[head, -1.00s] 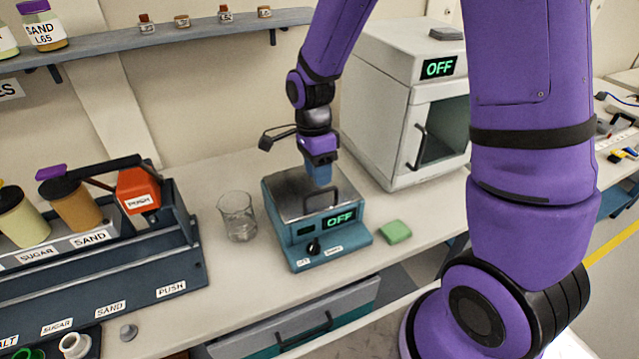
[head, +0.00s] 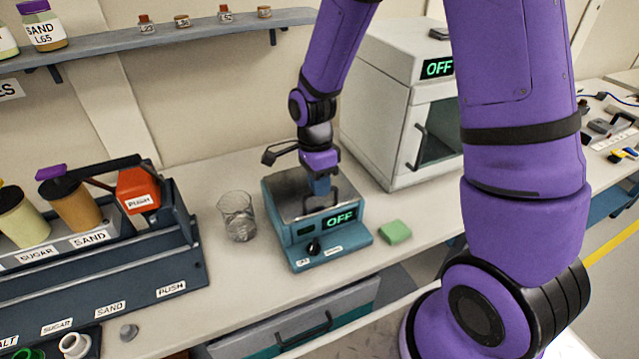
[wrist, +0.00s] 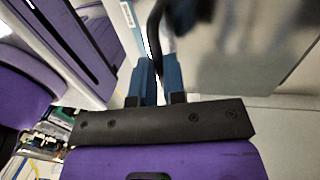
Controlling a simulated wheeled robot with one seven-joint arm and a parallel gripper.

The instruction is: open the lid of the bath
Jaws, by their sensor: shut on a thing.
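The bath (head: 330,250) is a teal box on the bench, with a green OFF display and a black knob on its front. Its grey metal lid (head: 283,190) looks down on top, and it fills the upper right of the wrist view (wrist: 240,45). A dark arched handle stands on the lid near its front; it shows in the wrist view (wrist: 154,35). My gripper (head: 321,192) is at the handle, its blue fingers shut on it. In the wrist view my gripper (wrist: 158,75) has the handle between its fingers. My gripper hides part of the lid in the head view.
A glass beaker (head: 237,217) stands just left of the bath. A green sponge (head: 395,231) lies to its right. A white oven (head: 385,115) with an OFF display stands behind right. A dispenser rack (head: 110,250) is at the left, and a shelf (head: 130,50) runs above.

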